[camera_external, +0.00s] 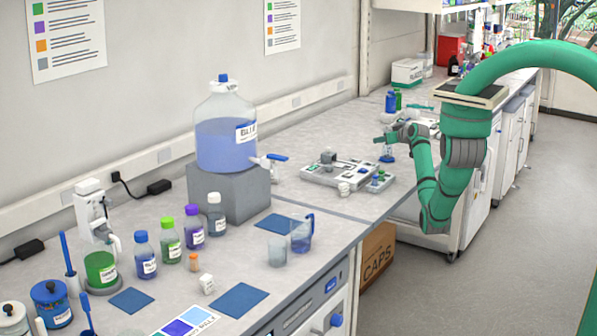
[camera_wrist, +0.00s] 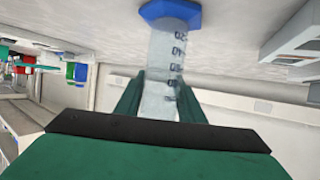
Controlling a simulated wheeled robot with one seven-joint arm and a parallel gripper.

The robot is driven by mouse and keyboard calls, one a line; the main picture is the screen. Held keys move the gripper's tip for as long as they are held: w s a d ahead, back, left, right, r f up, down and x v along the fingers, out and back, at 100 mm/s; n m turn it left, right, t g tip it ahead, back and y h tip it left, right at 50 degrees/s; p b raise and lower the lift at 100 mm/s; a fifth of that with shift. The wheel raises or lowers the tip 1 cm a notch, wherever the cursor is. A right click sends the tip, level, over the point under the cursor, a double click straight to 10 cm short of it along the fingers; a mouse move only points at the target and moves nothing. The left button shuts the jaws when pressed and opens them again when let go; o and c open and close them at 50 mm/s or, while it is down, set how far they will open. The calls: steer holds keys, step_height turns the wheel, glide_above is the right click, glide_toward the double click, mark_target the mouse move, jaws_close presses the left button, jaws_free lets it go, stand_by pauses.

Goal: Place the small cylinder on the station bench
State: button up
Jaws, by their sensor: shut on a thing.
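The small cylinder is a clear graduated tube with dark marks and a blue base; it shows in the wrist view (camera_wrist: 163,62) and small in the external view (camera_external: 387,152). My gripper (camera_external: 384,139) is shut on its clear body, with the green fingers on both sides of it in the wrist view (camera_wrist: 160,100). The cylinder hangs upright, blue base down, over the station bench (camera_external: 300,214). I cannot tell whether its base touches the bench top. The part of the tube nearest my palm is hidden.
A grey station tray (camera_external: 318,178) with small parts lies left of the cylinder. Blue and green bottles (camera_external: 391,102) stand behind. A large jug of blue liquid (camera_external: 225,138) stands on a grey block further left. Bare bench lies between tray and gripper.

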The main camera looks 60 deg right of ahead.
steer(key=shift+f, duration=0.1)
steer(key=o, duration=1)
steer(key=shift+o, duration=0.2)
steer(key=v, duration=1.2)
